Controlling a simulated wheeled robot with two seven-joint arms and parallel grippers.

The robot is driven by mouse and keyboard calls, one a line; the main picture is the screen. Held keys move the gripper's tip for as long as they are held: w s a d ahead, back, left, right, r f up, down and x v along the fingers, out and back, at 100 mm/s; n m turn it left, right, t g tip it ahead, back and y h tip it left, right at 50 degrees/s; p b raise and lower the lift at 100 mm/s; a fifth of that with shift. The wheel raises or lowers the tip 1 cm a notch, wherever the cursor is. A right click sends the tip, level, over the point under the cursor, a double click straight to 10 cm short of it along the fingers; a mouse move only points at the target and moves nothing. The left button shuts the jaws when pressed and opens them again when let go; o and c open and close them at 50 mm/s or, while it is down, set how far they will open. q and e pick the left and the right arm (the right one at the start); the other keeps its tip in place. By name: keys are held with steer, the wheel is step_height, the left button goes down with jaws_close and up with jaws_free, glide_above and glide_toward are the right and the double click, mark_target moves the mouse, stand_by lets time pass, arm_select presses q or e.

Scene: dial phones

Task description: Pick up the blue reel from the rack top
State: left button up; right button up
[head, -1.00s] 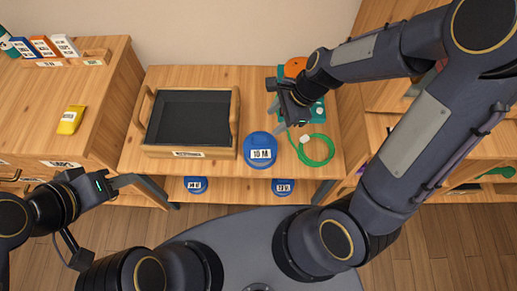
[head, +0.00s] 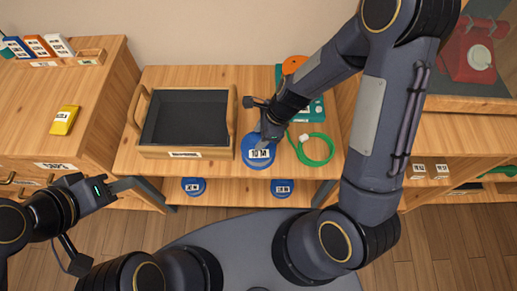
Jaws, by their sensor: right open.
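The blue reel (head: 257,160) with a white label reading about "10 M" lies on the wooden rack top (head: 205,171), just right of the black-lined tray. My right gripper (head: 264,140) is over the far part of the reel, pointing down at it. Its jaws are open, and part of the reel's far edge is hidden behind them. I cannot tell whether the fingers touch the reel. My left gripper (head: 92,227) is at the lower left, away from the rack top, with its two fingers spread apart and nothing between them.
A wooden tray (head: 147,109) with a black inside stands left of the reel. A green cable coil (head: 318,150) lies close on the right. A teal case (head: 314,108) and an orange disc (head: 294,64) are behind. Two blue reels sit on the lower shelf (head: 235,190).

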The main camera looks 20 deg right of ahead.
jaws_close()
stand_by(1.4)
